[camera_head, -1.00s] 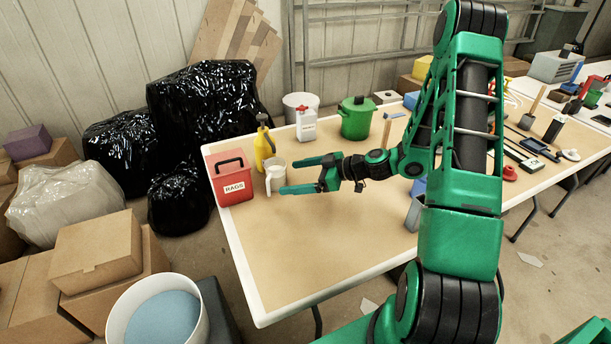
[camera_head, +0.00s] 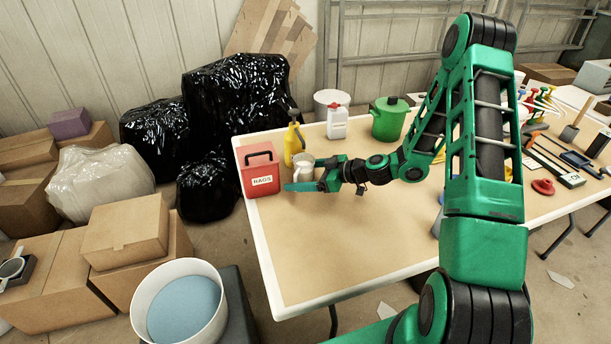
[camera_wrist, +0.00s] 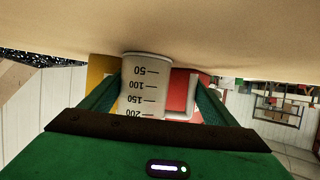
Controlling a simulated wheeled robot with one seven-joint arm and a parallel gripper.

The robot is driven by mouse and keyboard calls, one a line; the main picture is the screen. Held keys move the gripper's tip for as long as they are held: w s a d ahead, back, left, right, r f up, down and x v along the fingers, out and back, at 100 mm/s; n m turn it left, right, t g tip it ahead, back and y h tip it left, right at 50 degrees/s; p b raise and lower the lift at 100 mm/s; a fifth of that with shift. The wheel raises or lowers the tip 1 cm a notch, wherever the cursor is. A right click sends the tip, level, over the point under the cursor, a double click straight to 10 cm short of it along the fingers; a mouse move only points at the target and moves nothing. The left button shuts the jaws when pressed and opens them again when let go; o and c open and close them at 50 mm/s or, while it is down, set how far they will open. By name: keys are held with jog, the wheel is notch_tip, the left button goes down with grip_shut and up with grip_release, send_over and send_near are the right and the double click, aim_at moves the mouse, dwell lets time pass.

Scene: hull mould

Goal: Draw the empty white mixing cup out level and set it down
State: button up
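The white mixing cup (camera_head: 303,166) stands on the table between the red RAGS can and my gripper. My gripper (camera_head: 302,176) is open, low over the table, with its fingers reaching to either side of the cup. In the wrist view the picture is upside down. The far finger is partly hidden behind the cup in the head view.
The red RAGS can (camera_head: 260,172) stands close left of the cup, and a yellow spray bottle (camera_head: 293,146) close behind. A white jug (camera_head: 337,122) and a green pot (camera_head: 389,120) stand farther back. The front of the tabletop (camera_head: 320,245) is clear.

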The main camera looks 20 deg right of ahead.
jog(key=c, duration=0.3)
jog(key=shift+c, duration=0.5)
jog(key=shift+r, duration=0.95)
jog(key=shift+s, duration=6)
jog(key=shift+r, duration=0.1)
jog(key=shift+r, duration=1.9)
